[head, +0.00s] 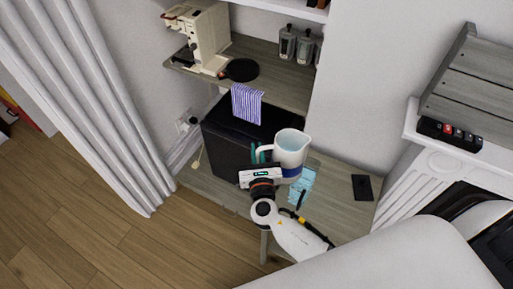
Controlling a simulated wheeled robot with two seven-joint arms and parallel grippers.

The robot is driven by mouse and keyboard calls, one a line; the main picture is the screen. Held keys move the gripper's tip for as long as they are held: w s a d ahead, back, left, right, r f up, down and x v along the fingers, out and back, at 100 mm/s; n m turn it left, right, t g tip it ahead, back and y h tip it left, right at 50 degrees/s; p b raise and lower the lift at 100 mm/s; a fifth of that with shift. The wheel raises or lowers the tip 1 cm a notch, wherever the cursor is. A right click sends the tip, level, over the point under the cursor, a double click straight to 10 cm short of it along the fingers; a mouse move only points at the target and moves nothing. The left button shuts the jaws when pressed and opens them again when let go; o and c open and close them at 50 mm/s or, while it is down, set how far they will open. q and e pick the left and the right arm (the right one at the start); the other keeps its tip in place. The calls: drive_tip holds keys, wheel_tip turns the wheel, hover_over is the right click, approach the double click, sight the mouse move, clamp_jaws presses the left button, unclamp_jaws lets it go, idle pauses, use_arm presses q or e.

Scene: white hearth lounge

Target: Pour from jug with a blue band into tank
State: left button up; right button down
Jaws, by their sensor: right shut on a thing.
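The white jug with a blue band (290,145) is upright, with a bluish inside at its open top. My right gripper (264,154) is shut on the jug at its left side. The clear light-blue tank (304,184) is on the low wooden table (335,204), just below and right of the jug in the picture. The jug hides part of the tank, and I cannot tell the tank's fill level. My left gripper is not in view.
A black box-like appliance (222,141) stands behind the jug, left of it, with a striped cloth (247,103) above. A shelf (285,86) holds a coffee machine, a black pan and jars. A dark flat object (362,188) lies right of the tank.

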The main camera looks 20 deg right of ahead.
sight(258, 148)
drive_tip(key=shift+r, duration=0.2)
wheel_tip(258, 148, up, 4)
drive_tip(key=p, duration=0.3)
drive_tip(key=shift+p, duration=0.35)
drive_tip(key=shift+f, duration=0.1)
idle(0.8)
